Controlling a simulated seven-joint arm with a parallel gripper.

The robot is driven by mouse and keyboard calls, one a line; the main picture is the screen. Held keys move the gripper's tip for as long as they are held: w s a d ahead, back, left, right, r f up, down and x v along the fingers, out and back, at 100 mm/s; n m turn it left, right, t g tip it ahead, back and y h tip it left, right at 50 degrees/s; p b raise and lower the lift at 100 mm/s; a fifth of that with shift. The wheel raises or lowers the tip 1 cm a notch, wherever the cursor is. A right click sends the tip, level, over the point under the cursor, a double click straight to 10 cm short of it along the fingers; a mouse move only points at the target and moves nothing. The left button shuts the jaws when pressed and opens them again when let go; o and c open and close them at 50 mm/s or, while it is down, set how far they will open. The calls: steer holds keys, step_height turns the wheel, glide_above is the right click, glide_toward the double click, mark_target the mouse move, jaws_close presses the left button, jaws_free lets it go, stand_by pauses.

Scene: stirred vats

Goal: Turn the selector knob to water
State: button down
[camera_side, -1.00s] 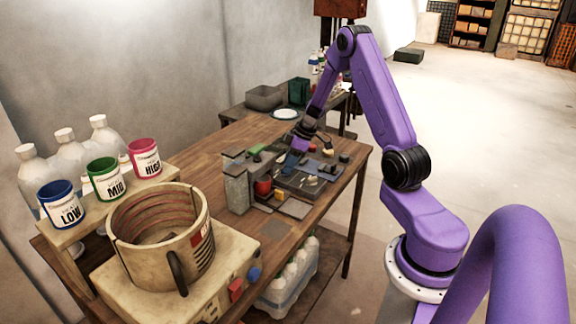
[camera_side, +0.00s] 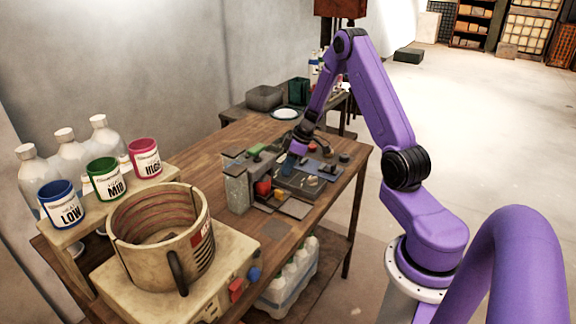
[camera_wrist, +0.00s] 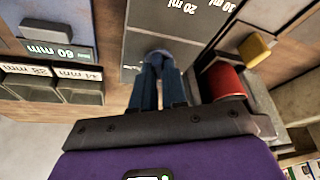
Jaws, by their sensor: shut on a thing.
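My gripper (camera_side: 289,160) is low over the clutter of small items at the middle of the wooden bench. In the wrist view my gripper (camera_wrist: 160,65) has its two dark blue fingers close together. A small rounded blue-grey thing (camera_wrist: 157,54) shows at their tips, over a grey plate (camera_wrist: 145,36) marked "20 ml" and "30 ml". I cannot tell whether this thing is the selector knob. No "water" label is readable. A round blue knob (camera_side: 254,273) is on the front of the cream heater base, far from my gripper.
A red cylinder (camera_wrist: 225,82) and a yellow block (camera_wrist: 255,48) stand right of my fingers in the wrist view. Dark labelled blocks (camera_wrist: 78,90) lie to the left. The heater's large cream vat (camera_side: 160,240) stands at the near end. The bench beside the clutter is partly bare.

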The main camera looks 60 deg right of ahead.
steer(key=shift+a+m+h, duration=0.1)
steer(key=shift+m+h, duration=0.45)
steer(key=shift+m, duration=0.8)
steer(key=shift+a+m+h, duration=0.1)
steer(key=shift+m+h, duration=0.45)
steer(key=shift+m, duration=0.8)
steer(key=shift+d, duration=0.1)
steer(key=c, duration=1.2)
jaws_free()
steer(key=shift+o, duration=0.2)
steer(key=shift+s+r+t, duration=0.1)
steer(key=shift+r+t, duration=0.05)
steer(key=shift+t, duration=0.15)
steer(key=v, duration=1.7)
steer(key=shift+r, duration=0.1)
